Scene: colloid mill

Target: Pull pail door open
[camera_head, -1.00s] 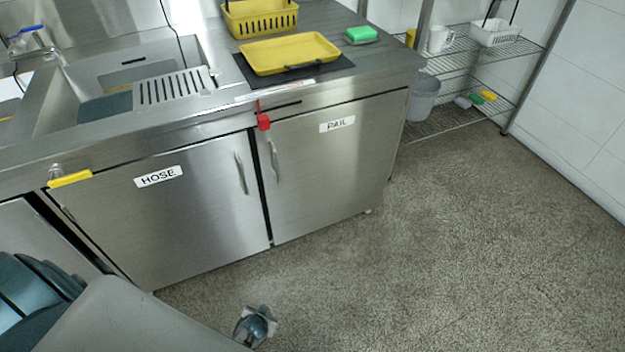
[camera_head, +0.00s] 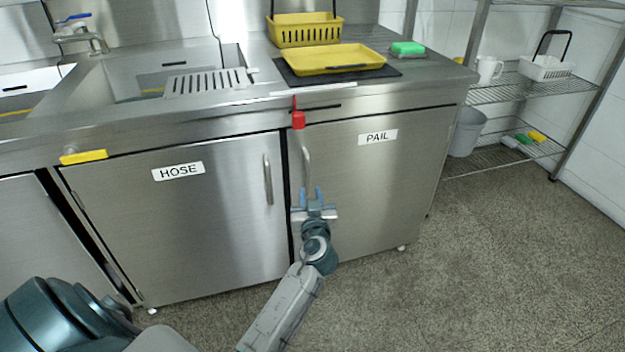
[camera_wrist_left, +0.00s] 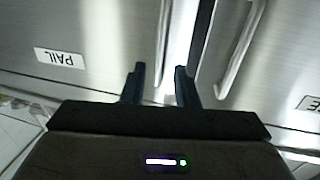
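The door labelled PAIL (camera_head: 375,185) is the right one under the counter and is shut. Its upright bar handle (camera_head: 306,165) is near the door's left edge and also shows in the left wrist view (camera_wrist_left: 163,40). My left gripper (camera_head: 311,193) is in front of the door, around the handle's lower end. In the left wrist view my left gripper (camera_wrist_left: 160,80) has its two fingers apart, with the handle lined up between them. I cannot tell whether they touch it. My right gripper is not in view.
The shut HOSE door (camera_head: 180,220), with its own handle (camera_head: 268,180), is just left. A red tag (camera_head: 298,118) hangs above the gap between the doors. A yellow tray (camera_head: 330,60) lies on the counter. A wire shelf (camera_head: 490,160) stands right; the floor before the PAIL door is clear.

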